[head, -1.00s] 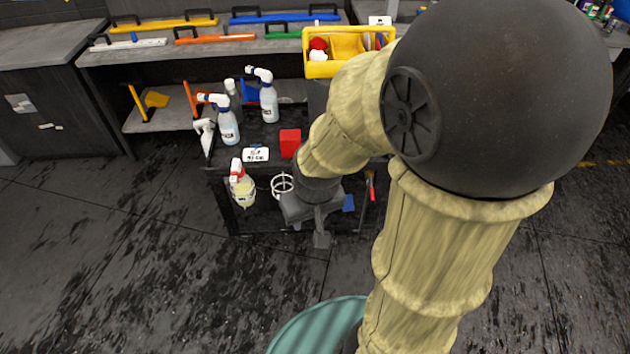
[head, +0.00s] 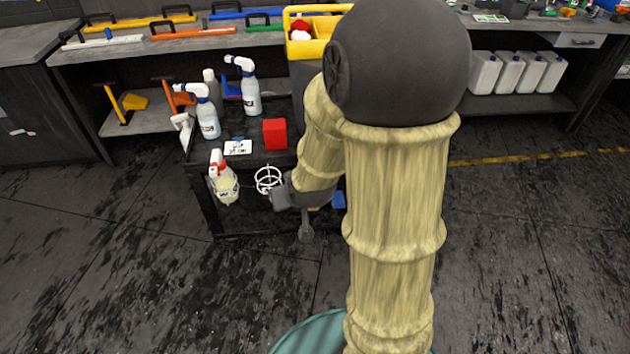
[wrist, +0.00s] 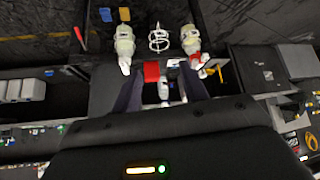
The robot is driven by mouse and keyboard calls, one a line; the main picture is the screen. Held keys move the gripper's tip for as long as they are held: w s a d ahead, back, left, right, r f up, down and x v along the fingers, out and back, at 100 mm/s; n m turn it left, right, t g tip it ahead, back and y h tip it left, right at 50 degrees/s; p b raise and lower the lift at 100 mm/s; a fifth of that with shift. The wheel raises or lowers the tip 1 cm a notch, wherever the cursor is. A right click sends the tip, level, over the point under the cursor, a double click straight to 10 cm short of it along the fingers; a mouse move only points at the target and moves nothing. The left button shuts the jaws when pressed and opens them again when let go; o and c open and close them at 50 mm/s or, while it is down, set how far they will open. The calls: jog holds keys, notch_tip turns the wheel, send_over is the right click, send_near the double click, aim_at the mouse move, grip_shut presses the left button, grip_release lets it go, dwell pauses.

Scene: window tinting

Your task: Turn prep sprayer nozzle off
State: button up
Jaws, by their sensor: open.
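A spray bottle (head: 224,184) with a red and white head and pale yellow liquid hangs at the cart's front left, left of an empty white ring holder (head: 268,179). No label is readable, so I cannot tell which is the prep sprayer. In the wrist view, two pale bottles, left (wrist: 124,42) and right (wrist: 191,40), flank the ring beyond my fingers. My gripper (wrist: 161,92) is open, with no bottle held; the arm mostly hides it in the head view.
A red block (head: 275,134) and a small white card (head: 238,147) lie on the dark cart top. A yellow caddy (head: 307,46) is behind it. Benches line the back, with several white jugs (head: 510,72) at right. The floor in front is clear.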

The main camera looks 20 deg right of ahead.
jog(key=w+d+f+m+t+h+b, duration=0.1)
jog(key=w+d+f+t+b, duration=0.1)
jog(key=f+b, duration=0.4)
jog(key=w+d+f+m+t+h+b, duration=0.1)
jog(key=w+d+f+t+h+b, duration=0.1)
jog(key=b, duration=0.7)
jog(key=w+d+f+m+t+h+b, duration=0.1)
jog(key=d+f+t+b, duration=0.4)
jog(key=f, duration=0.6)
jog(key=w+d+h+b, duration=0.1)
jog(key=w+d+b, duration=0.1)
jog(key=b, duration=0.1)
jog(key=shift+w+d+m, duration=0.3)
jog(key=shift+d, duration=0.05)
jog(key=shift+w+t, duration=0.1)
jog(key=shift+t, duration=0.2)
